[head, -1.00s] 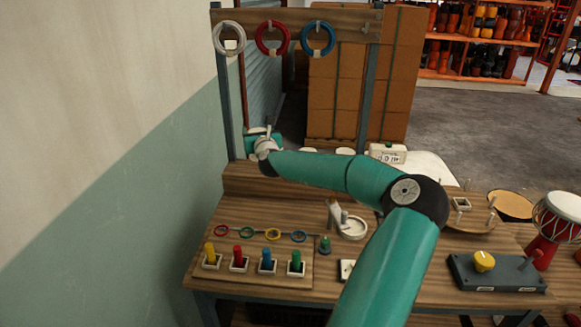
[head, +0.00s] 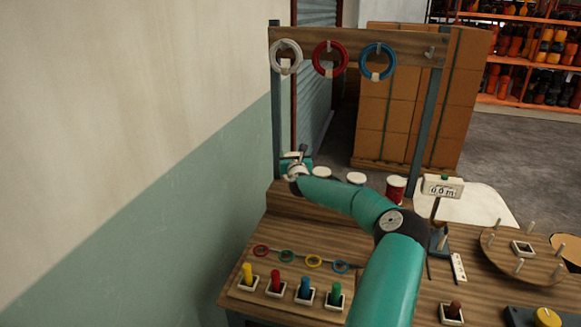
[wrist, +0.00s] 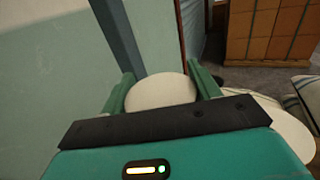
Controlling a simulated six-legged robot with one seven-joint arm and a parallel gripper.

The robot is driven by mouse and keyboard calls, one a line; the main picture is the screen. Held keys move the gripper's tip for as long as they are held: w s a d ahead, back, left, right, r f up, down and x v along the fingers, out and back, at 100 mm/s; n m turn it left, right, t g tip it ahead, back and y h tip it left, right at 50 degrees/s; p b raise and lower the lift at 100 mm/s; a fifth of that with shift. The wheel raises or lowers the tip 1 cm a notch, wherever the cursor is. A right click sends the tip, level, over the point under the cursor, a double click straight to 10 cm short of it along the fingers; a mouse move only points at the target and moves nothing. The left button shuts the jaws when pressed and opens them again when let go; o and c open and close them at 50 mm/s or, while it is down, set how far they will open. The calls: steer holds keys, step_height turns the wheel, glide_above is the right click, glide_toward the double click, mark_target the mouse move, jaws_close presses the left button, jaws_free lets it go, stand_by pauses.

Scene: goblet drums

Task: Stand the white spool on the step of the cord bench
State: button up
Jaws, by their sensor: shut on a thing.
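My gripper (head: 298,164) is at the left end of the raised step (head: 290,200) along the back of the cord bench. In the wrist view its two fingers (wrist: 162,95) are on either side of the white spool (wrist: 160,91), shut on it. Only the spool's round pale top shows there. Whether its base touches the step is hidden by my gripper. To its right on the step are two other spools with white tops (head: 321,172) (head: 356,178) and a red spool (head: 395,189).
A rack (head: 356,42) above the step carries white, red and blue cord rings. A meter (head: 442,187) stands right of the red spool. Coloured pegs (head: 291,285) stand at the front left. The wall (head: 130,180) is close on the left.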

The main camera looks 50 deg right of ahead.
steer(key=shift+w+d+f, duration=0.1)
steer(key=shift+w+f, duration=0.5)
steer(key=shift+w, duration=0.1)
steer(key=shift+w+d+f, duration=0.1)
steer(key=shift+w+f, duration=0.05)
steer(key=shift+f, duration=0.55)
steer(key=shift+w+d+f, duration=0.1)
steer(key=shift+w+f, duration=0.1)
steer(key=shift+f, duration=0.55)
steer(key=shift+w+d+f, duration=0.1)
steer(key=shift+w+f, duration=0.05)
steer(key=shift+f, duration=0.55)
steer(key=shift+f, duration=0.1)
steer(key=o, duration=1.1)
steer(key=shift+s, duration=0.1)
steer(key=v, duration=1.2)
